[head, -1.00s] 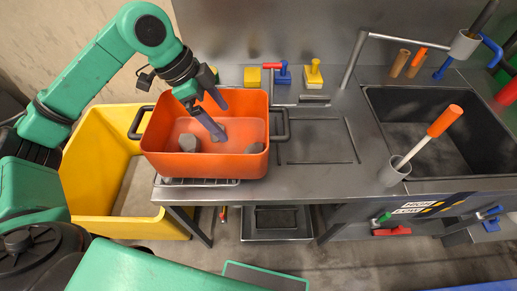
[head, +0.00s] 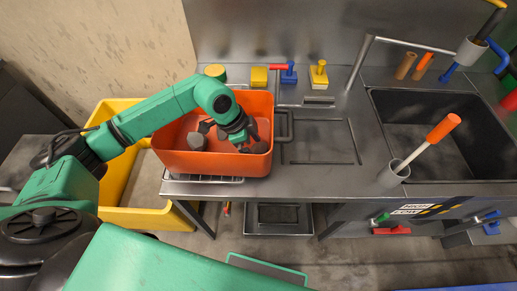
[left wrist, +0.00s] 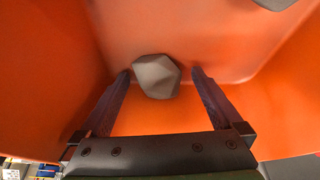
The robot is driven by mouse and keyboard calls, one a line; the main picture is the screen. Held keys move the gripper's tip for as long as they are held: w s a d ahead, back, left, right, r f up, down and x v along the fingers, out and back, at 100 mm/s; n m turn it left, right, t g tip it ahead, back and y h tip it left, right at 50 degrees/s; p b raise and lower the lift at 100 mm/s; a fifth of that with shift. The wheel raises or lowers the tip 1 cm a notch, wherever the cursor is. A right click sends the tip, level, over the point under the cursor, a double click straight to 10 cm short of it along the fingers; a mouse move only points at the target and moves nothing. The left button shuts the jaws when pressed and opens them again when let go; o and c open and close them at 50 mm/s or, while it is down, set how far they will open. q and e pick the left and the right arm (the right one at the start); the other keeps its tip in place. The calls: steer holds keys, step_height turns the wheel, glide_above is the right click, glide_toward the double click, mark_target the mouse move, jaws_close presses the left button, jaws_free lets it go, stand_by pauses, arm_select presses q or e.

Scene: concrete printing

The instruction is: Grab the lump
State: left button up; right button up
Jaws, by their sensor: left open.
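A grey, faceted lump (left wrist: 156,77) lies on the floor of the orange bin (head: 212,164). In the left wrist view it sits between and slightly beyond the fingertips of my left gripper (left wrist: 160,73), with a gap on each side. My left gripper is open and empty, reaching down inside the bin. My wrist hides part of the bin floor, and I cannot tell which lump is between the fingers. My right gripper is not in view.
The bin stands on a steel counter (head: 320,178), with a yellow crate (head: 150,217) at its left. A sink (head: 440,130) and an orange-handled tool (head: 428,143) in a cup are at the right. Small yellow and blue blocks stand behind the bin.

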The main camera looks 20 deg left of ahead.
arm_select(q)
steer(key=shift+r, duration=0.1)
jaws_close()
